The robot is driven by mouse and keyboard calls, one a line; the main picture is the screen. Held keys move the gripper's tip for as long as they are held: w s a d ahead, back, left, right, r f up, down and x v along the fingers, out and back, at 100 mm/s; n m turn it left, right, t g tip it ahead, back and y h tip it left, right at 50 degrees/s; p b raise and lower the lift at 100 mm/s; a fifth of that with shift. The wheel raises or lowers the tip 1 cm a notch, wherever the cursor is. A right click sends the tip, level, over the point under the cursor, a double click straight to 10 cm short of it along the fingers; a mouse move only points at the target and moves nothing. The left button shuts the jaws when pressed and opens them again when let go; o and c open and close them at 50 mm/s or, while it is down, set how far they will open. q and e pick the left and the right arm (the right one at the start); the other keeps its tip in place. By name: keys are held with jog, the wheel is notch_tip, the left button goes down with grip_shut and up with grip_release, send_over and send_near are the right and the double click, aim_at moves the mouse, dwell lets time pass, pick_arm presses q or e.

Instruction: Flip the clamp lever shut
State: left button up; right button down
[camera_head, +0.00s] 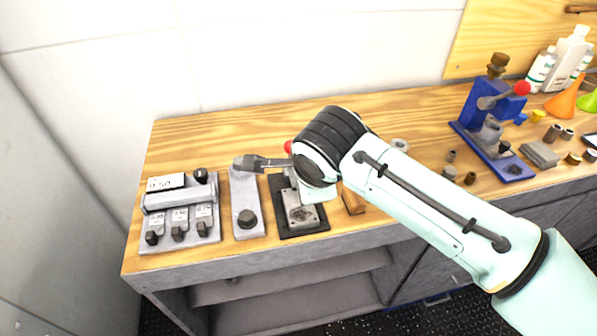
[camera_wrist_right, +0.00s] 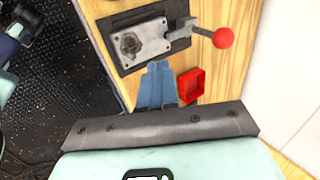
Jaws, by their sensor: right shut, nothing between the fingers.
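The clamp (camera_head: 302,215) sits on a dark base near the bench's front edge. It also shows at the top of the right wrist view (camera_wrist_right: 145,45). Its lever (camera_wrist_right: 180,32) ends in a red ball knob (camera_wrist_right: 223,38) and points back toward the wall, away from the metal plate. In the head view the red knob (camera_head: 288,147) only peeks out beside my right wrist, which hides most of the lever. My right gripper (camera_wrist_right: 158,67) is shut and empty, its fingertips just beside the clamp's base, apart from the knob. My left gripper is not in view.
A red open box (camera_wrist_right: 192,85) lies beside my right fingers. Left of the clamp are a grey plate (camera_head: 245,190) with a dark knob and a grey switch panel (camera_head: 180,215). A blue press (camera_head: 490,120), bottles (camera_head: 565,60) and small parts stand to the right.

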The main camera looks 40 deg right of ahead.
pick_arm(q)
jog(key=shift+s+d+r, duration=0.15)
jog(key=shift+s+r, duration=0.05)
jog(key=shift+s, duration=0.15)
pick_arm(e)
jog(key=shift+s+a+r, duration=0.4)
jog(key=shift+s, duration=0.2)
jog(key=shift+s+a+r, duration=0.4)
jog(key=shift+s, duration=0.15)
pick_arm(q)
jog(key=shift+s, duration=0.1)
